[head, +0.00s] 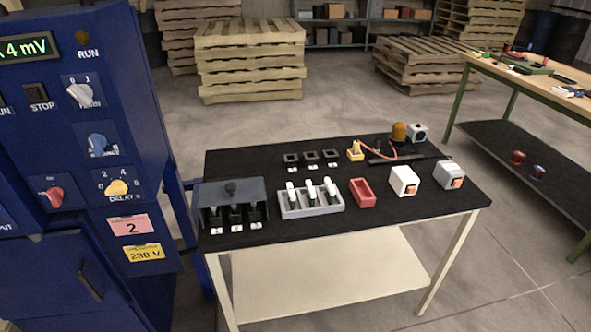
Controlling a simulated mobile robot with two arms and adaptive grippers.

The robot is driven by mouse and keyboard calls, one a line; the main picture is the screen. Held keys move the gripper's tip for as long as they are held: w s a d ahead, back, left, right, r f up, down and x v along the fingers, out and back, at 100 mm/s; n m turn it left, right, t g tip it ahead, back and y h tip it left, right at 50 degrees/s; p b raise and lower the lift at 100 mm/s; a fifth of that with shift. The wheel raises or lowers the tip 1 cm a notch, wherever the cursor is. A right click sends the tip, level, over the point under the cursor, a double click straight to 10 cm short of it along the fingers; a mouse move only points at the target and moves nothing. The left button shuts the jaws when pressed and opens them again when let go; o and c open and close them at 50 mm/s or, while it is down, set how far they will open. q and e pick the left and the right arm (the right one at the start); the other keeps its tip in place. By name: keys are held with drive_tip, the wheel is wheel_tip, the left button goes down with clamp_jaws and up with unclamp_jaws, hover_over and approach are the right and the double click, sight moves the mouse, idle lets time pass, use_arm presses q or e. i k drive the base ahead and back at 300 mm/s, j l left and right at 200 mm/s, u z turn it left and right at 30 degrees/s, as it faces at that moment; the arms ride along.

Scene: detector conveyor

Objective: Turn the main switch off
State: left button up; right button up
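A blue control cabinet (135,75) stands at the left with several rotary knobs on its face. A white knob (80,94) has 0 and 1 marked above it and is tilted; the word below it is hard to read. Below it is a blue knob (97,142). At the lower left is a red knob (53,194) with small unreadable marks, and beside it a yellow knob (117,187) labelled DELAY. I cannot tell for certain which knob is the main switch. The display (28,49) is lit green and shows "4 mV". Neither gripper is in view.
A black-topped table (250,150) right of the cabinet holds a grey box (232,195), a grey tray (312,205), a red bin (362,192) and small devices. A wooden workbench (500,72) stands at the right. Pallets (250,55) are behind. The floor between is free.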

sight(55, 195)
drive_tip(key=u, duration=0.4)
drive_tip(key=j+u, duration=0.1)
drive_tip(key=u, duration=0.25)
drive_tip(key=i+u, duration=0.1)
drive_tip(key=u, duration=0.65)
drive_tip(key=i+j, duration=0.05)
